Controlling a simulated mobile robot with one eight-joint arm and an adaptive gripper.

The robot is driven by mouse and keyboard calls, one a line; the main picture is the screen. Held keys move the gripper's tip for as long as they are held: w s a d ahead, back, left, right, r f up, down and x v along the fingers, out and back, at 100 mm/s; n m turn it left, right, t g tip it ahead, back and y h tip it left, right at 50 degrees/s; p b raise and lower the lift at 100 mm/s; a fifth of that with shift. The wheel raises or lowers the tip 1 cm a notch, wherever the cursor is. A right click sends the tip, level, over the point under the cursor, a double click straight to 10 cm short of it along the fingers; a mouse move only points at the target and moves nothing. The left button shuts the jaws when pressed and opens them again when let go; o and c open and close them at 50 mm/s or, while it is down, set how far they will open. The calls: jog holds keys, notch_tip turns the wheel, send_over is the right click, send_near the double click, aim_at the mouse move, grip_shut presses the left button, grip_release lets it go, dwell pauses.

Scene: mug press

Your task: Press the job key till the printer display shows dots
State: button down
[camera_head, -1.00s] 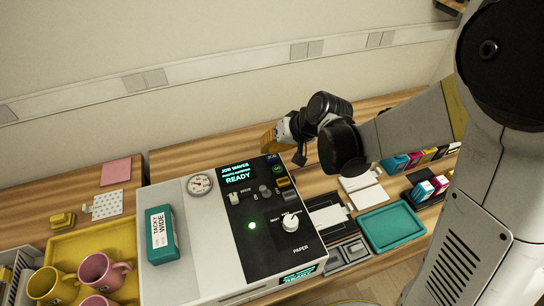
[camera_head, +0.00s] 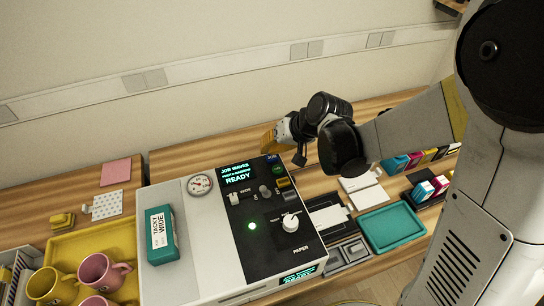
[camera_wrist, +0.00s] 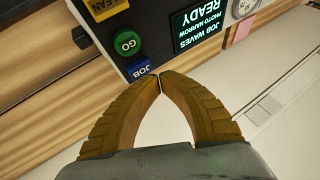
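The printer (camera_head: 205,215) stands on the table with a black control panel. Its display (camera_head: 237,176) reads "JOB WAVES", a smaller line, and "READY"; the wrist view shows it upside down (camera_wrist: 200,28), with the small line "PHOTO NARROW". The blue job key (camera_wrist: 139,69), marked "JOB", lies just ahead of my fingertips in the wrist view. Beside it are the green GO key (camera_wrist: 127,43) and the yellow key ending in "EAN" (camera_wrist: 106,8). My gripper (camera_wrist: 159,78) has its two fingertips together, with nothing between them. Whether the tips touch the job key I cannot tell.
A teal "TACKY WIDE" box (camera_head: 161,235) lies on the printer's left top. Mugs (camera_head: 103,271) stand in a yellow tray (camera_head: 75,242) at the left. A teal tray (camera_head: 392,228) and paper (camera_head: 362,190) lie at the right. The wall is behind.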

aim_at(268, 156)
jog(key=shift+f+b, duration=0.35)
jog(key=shift+f+b, duration=0.45)
jog(key=shift+f, duration=0.05)
dwell(0.6)
jog(key=shift+r, duration=0.15)
jog(key=shift+r+p, duration=0.7)
jog(key=shift+r, duration=0.1)
jog(key=shift+r+p, duration=1.9)
jog(key=shift+r, duration=0.65)
